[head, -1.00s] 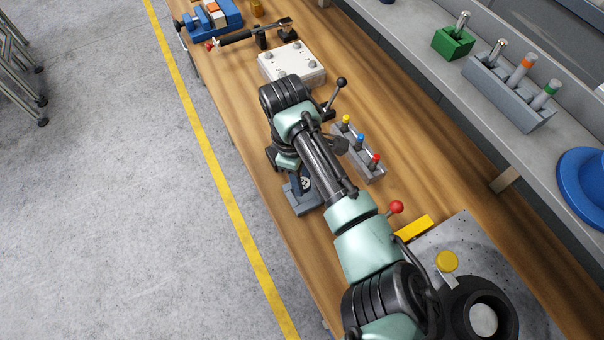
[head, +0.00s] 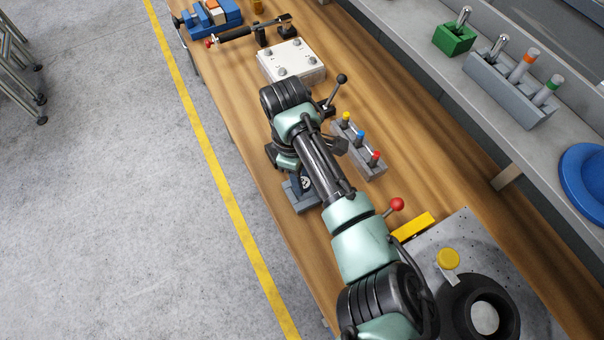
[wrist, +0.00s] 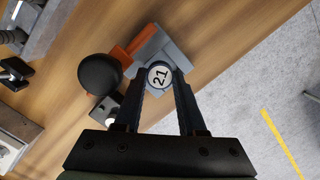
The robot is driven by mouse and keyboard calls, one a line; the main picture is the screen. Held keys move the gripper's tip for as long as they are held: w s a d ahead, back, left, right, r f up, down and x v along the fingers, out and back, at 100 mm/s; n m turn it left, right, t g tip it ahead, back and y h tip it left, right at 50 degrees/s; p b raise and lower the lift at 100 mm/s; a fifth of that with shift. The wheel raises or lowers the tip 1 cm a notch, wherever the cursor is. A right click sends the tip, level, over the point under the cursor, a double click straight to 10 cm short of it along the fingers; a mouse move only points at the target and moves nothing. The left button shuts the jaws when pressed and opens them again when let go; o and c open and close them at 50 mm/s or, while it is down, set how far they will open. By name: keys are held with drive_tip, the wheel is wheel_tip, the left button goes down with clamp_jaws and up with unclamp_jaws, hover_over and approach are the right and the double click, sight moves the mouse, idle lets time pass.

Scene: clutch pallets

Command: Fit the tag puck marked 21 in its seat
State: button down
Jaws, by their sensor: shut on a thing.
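The tag puck marked 21 (wrist: 160,76) is a small round disc with a white face and dark rim. In the wrist view it sits between the fingertips of my gripper (wrist: 161,80), which is shut on it. A grey block (wrist: 153,46) lies just beyond the puck; I cannot tell whether they touch. No seat can be made out clearly. In the head view my arm hides the puck and the fingertips. A blue-grey base (head: 304,199) shows partly from under the arm there.
A black ball knob (wrist: 100,74) stands close left of the fingers, beside an orange part (wrist: 136,44). A rack with yellow, blue and red-topped pegs (head: 362,150) stands right of the arm. A white plate (head: 291,62) lies farther up the bench.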

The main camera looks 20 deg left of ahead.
drive_tip(key=shift+f+b, duration=0.35)
drive_tip(key=shift+f, duration=0.2)
idle(0.4)
drive_tip(key=shift+c, duration=2)
unclamp_jaws()
drive_tip(key=o, duration=0.3)
drive_tip(key=shift+o, duration=0.2)
drive_tip(key=shift+r, duration=0.1)
